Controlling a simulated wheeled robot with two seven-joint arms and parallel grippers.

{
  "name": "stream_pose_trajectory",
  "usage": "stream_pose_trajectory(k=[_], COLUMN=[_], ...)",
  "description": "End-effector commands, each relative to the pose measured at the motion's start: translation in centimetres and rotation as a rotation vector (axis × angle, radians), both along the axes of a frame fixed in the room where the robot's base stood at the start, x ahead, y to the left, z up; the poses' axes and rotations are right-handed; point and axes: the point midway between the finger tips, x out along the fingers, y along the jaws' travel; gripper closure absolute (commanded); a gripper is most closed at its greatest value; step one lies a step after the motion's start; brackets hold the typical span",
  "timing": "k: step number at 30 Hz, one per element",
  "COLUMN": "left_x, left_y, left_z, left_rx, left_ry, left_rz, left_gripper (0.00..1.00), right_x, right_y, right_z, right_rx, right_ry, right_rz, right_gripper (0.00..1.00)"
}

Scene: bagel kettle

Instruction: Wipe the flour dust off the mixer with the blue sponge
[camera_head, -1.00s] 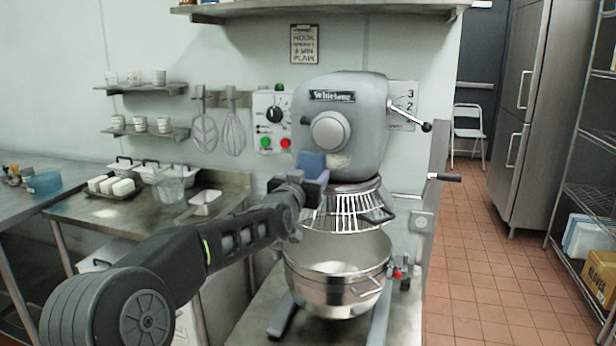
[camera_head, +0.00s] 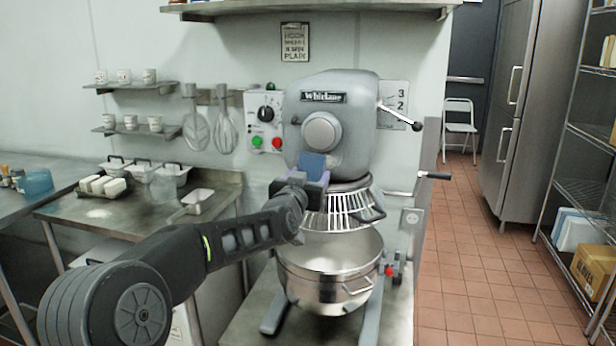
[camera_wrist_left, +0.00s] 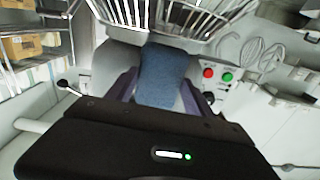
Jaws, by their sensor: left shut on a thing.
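The grey mixer (camera_head: 345,105) stands in the middle of the head view, with its wire bowl guard (camera_head: 338,212) and steel bowl (camera_head: 332,270) below the head. My left gripper (camera_head: 313,182) is shut on the blue sponge (camera_head: 312,163) at the lower front of the mixer head, below the round hub. In the left wrist view the blue sponge (camera_wrist_left: 163,75) sits between the purple-edged fingers, against or very close to the grey casing; contact is not clear. I see no clear flour patch on the casing now. The sponge and gripper hide part of it. My right gripper is not in view.
A lever with a black knob (camera_head: 416,126) and a handle (camera_head: 433,175) stick out on the mixer's right. A control box (camera_head: 265,121) and hanging whisks (camera_head: 226,132) are on the wall at left. A steel table (camera_head: 110,212) holds trays. Tiled floor is open at right.

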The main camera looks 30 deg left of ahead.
Motion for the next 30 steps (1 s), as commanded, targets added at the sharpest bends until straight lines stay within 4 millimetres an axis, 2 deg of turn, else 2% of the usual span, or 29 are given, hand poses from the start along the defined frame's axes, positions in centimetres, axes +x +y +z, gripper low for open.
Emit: stream_pose_trajectory(k=[9, 22, 30], left_x=[0.9, 1.0, 1.4], left_y=[-1.7, -2.0, -3.5], left_z=[0.2, 0.1, 0.2], left_rx=[0.0, 0.0, -0.001], left_ry=[0.001, 0.001, 0.001], left_rz=[-0.002, -0.002, -0.004], left_gripper=[1.0, 1.0, 1.0], right_x=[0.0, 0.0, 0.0], right_y=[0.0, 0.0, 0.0], right_z=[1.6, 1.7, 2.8], right_rx=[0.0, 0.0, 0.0], right_ry=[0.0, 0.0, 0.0], right_rz=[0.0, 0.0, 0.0], right_gripper=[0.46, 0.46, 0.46])
